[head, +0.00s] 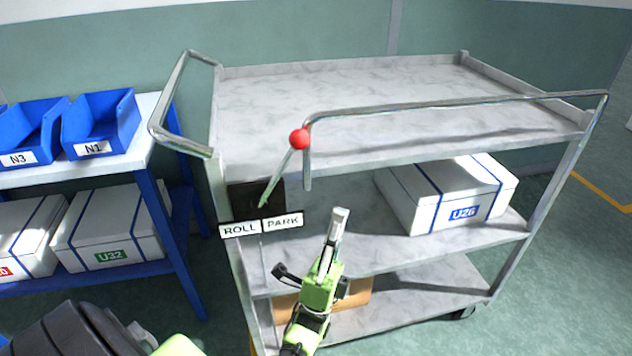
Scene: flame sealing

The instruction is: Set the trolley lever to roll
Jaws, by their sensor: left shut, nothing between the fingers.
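The trolley lever (277,179) is a thin greenish rod topped by a red ball (299,138). It rises from a label plate at the trolley's near left corner and leans to the right, on the PARK side. The plate reads ROLL (240,229) on the left and PARK (283,223) on the right. My left gripper (338,222), green and black, is shut and empty. In the picture it is below and right of the ball, right of the PARK label, and apart from the lever. My right gripper is not in view.
The grey three-shelf trolley (360,92) has metal push rails (440,103). A white box marked U26 (425,195) sits on its middle shelf. At left, a blue-framed rack (170,235) holds blue bins (100,122) and white boxes (112,228). The trolley's top shelf is empty.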

